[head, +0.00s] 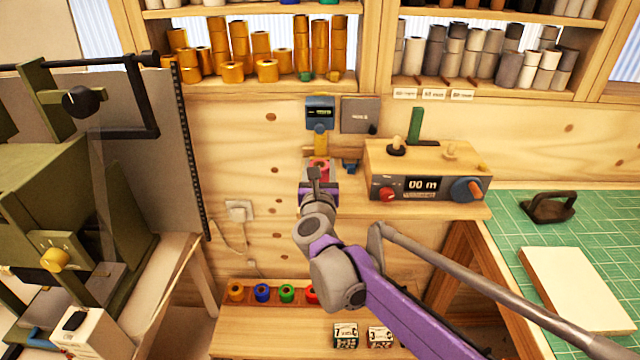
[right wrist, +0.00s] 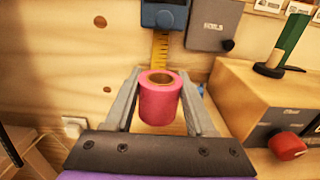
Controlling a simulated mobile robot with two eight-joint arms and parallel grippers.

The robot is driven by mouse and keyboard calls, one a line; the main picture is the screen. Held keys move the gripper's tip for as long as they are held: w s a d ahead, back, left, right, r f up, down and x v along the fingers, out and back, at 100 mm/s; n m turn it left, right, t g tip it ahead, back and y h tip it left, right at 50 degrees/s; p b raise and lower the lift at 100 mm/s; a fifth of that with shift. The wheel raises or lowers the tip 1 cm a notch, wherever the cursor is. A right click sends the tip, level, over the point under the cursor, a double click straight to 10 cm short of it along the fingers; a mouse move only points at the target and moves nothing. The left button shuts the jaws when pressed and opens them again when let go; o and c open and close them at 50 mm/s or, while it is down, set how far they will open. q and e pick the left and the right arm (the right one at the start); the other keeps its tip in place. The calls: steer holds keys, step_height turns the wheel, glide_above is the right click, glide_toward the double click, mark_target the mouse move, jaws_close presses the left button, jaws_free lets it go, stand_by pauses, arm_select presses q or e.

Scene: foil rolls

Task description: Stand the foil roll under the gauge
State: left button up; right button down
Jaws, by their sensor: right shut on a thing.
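A pink foil roll (right wrist: 159,100) stands upright between the two fingers of my right gripper (right wrist: 160,98), which is shut on it. In the head view the roll (head: 319,166) shows just past my right gripper (head: 319,178). The blue gauge (head: 320,112) is on the wall with a yellow scale (head: 320,143) hanging below it. In the wrist view the gauge (right wrist: 164,14) is above and beyond the roll, and the roll is in front of the scale's lower end. I cannot tell whether the roll's base touches the shelf. My left gripper is out of view.
A wooden device (head: 425,170) with a display and knobs stands close on the right of my right gripper. A green machine (head: 60,215) is at left, and a green cutting mat (head: 510,240) at right. Several coloured rolls (head: 262,293) sit on a lower bench.

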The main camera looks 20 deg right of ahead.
steer(key=shift+f, duration=1.85)
steer(key=shift+f+b, duration=0.2)
steer(key=shift+b, duration=0.15)
steer(key=shift+c, duration=1.2)
jaws_free()
steer(key=shift+r, duration=0.15)
